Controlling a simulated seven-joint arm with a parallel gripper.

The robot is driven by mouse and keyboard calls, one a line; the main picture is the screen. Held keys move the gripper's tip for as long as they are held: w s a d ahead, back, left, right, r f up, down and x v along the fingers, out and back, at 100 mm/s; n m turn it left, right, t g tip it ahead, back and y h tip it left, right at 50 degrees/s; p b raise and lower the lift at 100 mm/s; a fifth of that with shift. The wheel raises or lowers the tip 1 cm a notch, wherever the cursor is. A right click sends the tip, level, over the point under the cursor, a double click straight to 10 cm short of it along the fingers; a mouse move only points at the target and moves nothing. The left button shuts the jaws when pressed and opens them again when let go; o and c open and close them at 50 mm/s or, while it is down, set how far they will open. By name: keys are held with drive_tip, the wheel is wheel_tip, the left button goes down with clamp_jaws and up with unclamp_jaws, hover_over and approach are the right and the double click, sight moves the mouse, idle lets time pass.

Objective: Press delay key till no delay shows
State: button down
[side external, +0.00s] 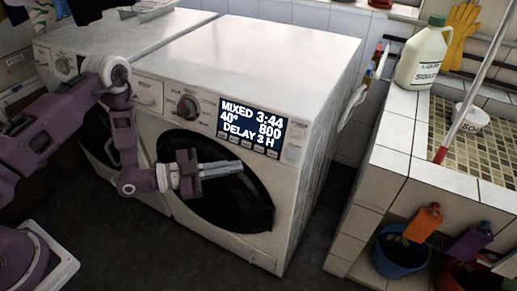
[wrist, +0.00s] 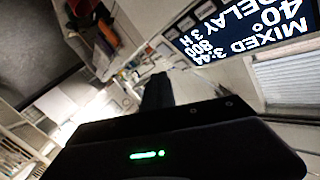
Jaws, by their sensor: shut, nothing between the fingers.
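The washing machine (side external: 265,58) has a dark display (side external: 252,124) reading MIXED, 3:44, 40°, 800 and DELAY 3 H. The display also shows upside down at the upper right of the wrist view (wrist: 240,30). A row of several small keys (side external: 246,145) sits just under the display; their labels are too small to read, so I cannot tell which is the delay key. My gripper (side external: 241,166) is shut and empty, pointing right in front of the round door, below the key row and apart from it in the picture. Its fingers show dark in the wrist view (wrist: 157,88).
A round knob (side external: 189,107) sits left of the display. A second white machine (side external: 110,45) stands to the left. The floor gap between is dark.

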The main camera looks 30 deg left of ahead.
drive_tip(key=w+f, duration=0.2)
drive_tip(key=w, duration=0.6)
drive_tip(key=shift+w+f, duration=0.2)
drive_tip(key=shift+f, duration=0.2)
idle(1.7)
drive_tip(key=shift+w+f, duration=0.15)
drive_tip(key=shift+w, duration=0.2)
drive_tip(key=shift+w+f, duration=0.15)
drive_tip(key=shift+w, duration=0.2)
idle(0.5)
drive_tip(key=shift+s, duration=0.1)
drive_tip(key=shift+s+r, duration=0.3)
drive_tip(key=shift+s, duration=0.35)
drive_tip(key=shift+s, duration=0.1)
drive_tip(key=shift+s+r, duration=0.25)
drive_tip(key=shift+s, duration=0.5)
drive_tip(key=shift+s+r, duration=0.3)
drive_tip(key=shift+s, duration=0.45)
drive_tip(key=shift+s+r, duration=0.25)
drive_tip(key=shift+s, duration=0.5)
